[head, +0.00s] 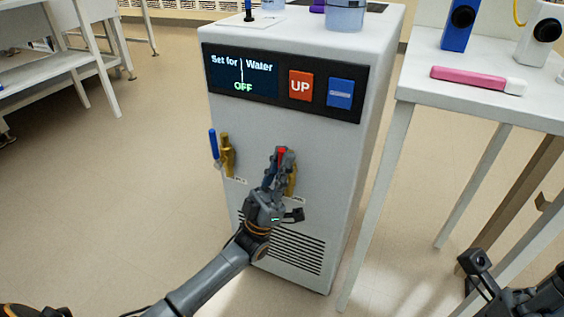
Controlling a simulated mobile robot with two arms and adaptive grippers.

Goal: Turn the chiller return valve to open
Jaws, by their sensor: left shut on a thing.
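The white chiller (300,130) stands in the middle, with two brass valves low on its front. The left valve (228,155) has a blue lever (213,145) that stands nearly upright beside its body. The right valve (292,180) is mostly hidden behind my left gripper (280,160). My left gripper is shut on a red handle (282,151) at this valve. The small labels under the valves are too small to read, so I cannot tell which is the return. My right gripper (480,268) is at the lower right, partly in view and away from the chiller.
Containers stand on the chiller top. A white table (420,85) on the right bears a pink-and-white object (470,79).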

